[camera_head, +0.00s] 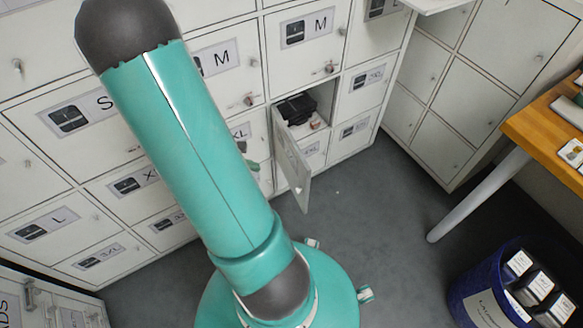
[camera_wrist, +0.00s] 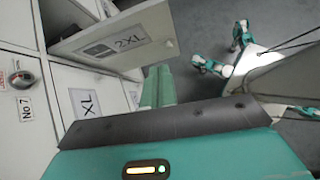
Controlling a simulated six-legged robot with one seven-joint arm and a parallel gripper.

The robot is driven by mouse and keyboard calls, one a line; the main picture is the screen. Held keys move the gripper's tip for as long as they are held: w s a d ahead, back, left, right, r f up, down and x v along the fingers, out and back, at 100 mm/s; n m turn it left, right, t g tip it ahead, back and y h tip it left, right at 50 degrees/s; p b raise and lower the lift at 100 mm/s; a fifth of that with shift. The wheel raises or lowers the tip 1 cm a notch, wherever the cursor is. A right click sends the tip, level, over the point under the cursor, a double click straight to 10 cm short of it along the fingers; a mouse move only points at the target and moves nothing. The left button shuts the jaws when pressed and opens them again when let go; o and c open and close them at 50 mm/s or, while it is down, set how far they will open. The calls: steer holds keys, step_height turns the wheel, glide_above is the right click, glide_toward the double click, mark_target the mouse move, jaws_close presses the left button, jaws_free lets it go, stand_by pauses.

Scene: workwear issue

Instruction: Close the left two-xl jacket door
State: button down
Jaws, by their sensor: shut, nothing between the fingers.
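An open white locker door (camera_head: 293,170) swings out from the lower part of the locker wall in the head view. Its compartment (camera_head: 325,105) holds dark folded items. The wrist view shows a door labelled 2XL (camera_wrist: 120,40) standing open, at the upper middle. My gripper (camera_wrist: 158,84) is shut and empty, just below and in front of that door in the wrist view; I cannot tell whether it touches it. In the head view my arm hides most of the gripper, and only a small teal part shows left of the open door.
A shut XL door (camera_wrist: 90,102) and a round lock (camera_wrist: 22,80) are near my gripper at left. A wooden table (camera_head: 545,130) and a blue bin (camera_head: 475,290) stand at the right. Grey floor (camera_head: 385,220) in front of the open door is clear.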

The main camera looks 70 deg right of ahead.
mark_target(303, 172)
steer(key=shift+n+g, duration=0.3)
steer(key=shift+n, duration=0.2)
steer(key=x, duration=0.5)
steer(key=s+r+x, duration=0.1)
steer(key=x, duration=0.9)
steer(key=shift+s+d+f, duration=0.1)
steer(key=shift+s+d, duration=0.2)
steer(key=shift+s, duration=0.25)
steer(key=shift+s+d, duration=0.4)
steer(key=shift+d, duration=0.1)
